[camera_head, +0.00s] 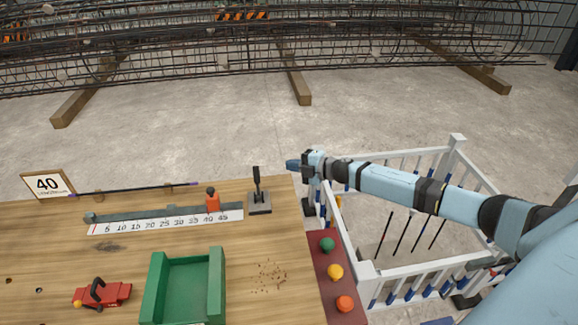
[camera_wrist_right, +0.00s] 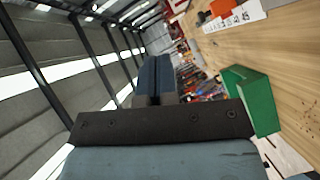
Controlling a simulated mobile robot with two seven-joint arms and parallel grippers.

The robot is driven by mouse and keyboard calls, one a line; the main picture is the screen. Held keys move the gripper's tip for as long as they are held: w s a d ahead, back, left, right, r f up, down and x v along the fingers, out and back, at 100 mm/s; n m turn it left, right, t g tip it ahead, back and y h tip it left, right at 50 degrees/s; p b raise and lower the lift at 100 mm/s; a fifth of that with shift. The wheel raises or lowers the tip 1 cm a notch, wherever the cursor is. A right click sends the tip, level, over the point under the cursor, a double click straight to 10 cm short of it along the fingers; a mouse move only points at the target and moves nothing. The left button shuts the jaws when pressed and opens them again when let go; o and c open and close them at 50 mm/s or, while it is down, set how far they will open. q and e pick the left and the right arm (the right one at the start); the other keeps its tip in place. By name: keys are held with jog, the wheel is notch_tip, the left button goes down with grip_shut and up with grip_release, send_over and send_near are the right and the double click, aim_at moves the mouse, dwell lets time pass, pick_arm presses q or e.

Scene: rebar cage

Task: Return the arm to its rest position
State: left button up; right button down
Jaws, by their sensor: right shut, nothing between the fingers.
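My right arm (camera_head: 400,188) reaches in from the right in the head view, stretched over the white railed frame. My right gripper (camera_head: 292,164) is at its left end, just beyond the table's far right corner. In the right wrist view the two dark blue fingers (camera_wrist_right: 155,75) lie together with nothing between them. The gripper touches nothing that I can see. My left gripper does not show in either view.
The wooden table (camera_head: 275,235) holds a green tray (camera_head: 218,285), a scale with an orange stop (camera_head: 213,199), a black lever (camera_head: 257,185) and a red tool (camera_head: 115,292). A red panel (camera_head: 322,268) carries three coloured buttons. The white railed frame (camera_head: 455,152) stands right. Rebar cages lie behind.

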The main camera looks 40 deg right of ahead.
jog(key=shift+w, duration=0.1)
jog(key=s+a+f+m+h, duration=0.4)
jog(key=s+a+m+h, duration=0.2)
jog(key=s+a+m, duration=0.65)
jog(key=s+a+r+m+g+h, duration=0.1)
jog(key=s+a+m+g, duration=0.15)
jog(key=s, duration=0.75)
jog(key=s+a+r+m+g, duration=0.15)
jog(key=s+g, duration=0.25)
jog(key=s, duration=0.5)
jog(key=s+a+m+g+h, duration=0.1)
jog(key=s+m+g, duration=0.2)
jog(key=s, duration=0.7)
jog(key=w+a+f+t+y, duration=0.1)
jog(key=w+a+f+t, duration=0.2)
jog(key=f, duration=0.3)
jog(key=w+a+f+n+t+y, duration=0.1)
jog(key=w+a+f+t, duration=0.2)
jog(key=f, duration=0.4)
jog(key=shift+a+t+y, duration=0.2)
jog(key=shift+t+y, duration=0.2)
jog(key=shift+t, duration=0.15)
